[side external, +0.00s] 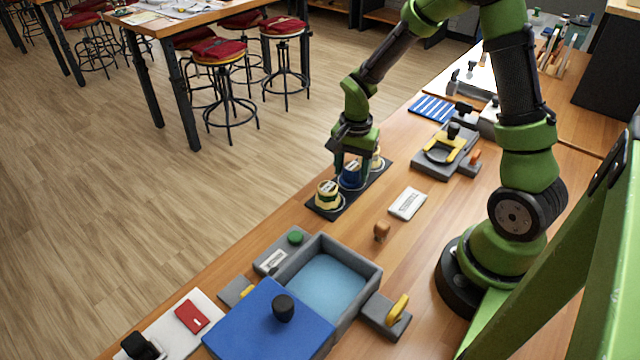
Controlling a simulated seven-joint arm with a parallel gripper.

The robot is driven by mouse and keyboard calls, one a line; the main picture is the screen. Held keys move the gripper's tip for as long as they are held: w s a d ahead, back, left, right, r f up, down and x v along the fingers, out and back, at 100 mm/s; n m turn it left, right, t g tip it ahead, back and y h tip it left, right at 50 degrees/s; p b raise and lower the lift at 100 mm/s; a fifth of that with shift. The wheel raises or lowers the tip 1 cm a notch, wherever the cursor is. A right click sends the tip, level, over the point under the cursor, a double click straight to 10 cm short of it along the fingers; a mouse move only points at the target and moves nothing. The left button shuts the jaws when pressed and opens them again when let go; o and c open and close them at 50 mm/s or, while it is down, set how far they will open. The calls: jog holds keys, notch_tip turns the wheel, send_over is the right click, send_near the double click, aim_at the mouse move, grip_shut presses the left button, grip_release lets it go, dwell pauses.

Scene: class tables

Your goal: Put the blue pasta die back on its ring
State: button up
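The blue pasta die (350,182) is at the middle place of a long black tray (352,201), between two cream-and-yellow dies. One cream die (327,198) is at the tray's near end, and the other cream die (377,162) is at its far end. My gripper (352,167) points down right over the blue die, with its fingers at the die's top. I cannot tell whether the fingers grip it or only stand around it. The ring under the blue die is hidden, so I cannot tell how the die is seated.
A white labelled block (408,204) and a small brown knob (381,231) lie right of the tray. A grey bin (368,276) with a blue lid (262,325) stands nearer. A grey fixture with a yellow clamp (445,148) stands behind. The table's left edge runs close beside the tray.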

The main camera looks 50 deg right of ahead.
aim_at(352, 166)
jog(key=shift+o, duration=0.8)
notch_tip(352, 166, up, 12)
jog(key=s+a+r+n+t+y, duration=0.2)
jog(key=s+a+r+n+t, duration=0.5)
jog(key=s+a+r+n, duration=0.3)
jog(key=shift+s+a+r+n, duration=0.25)
jog(key=shift+s+a+n, duration=0.15)
jog(key=shift+s+n, duration=0.15)
dwell(0.5)
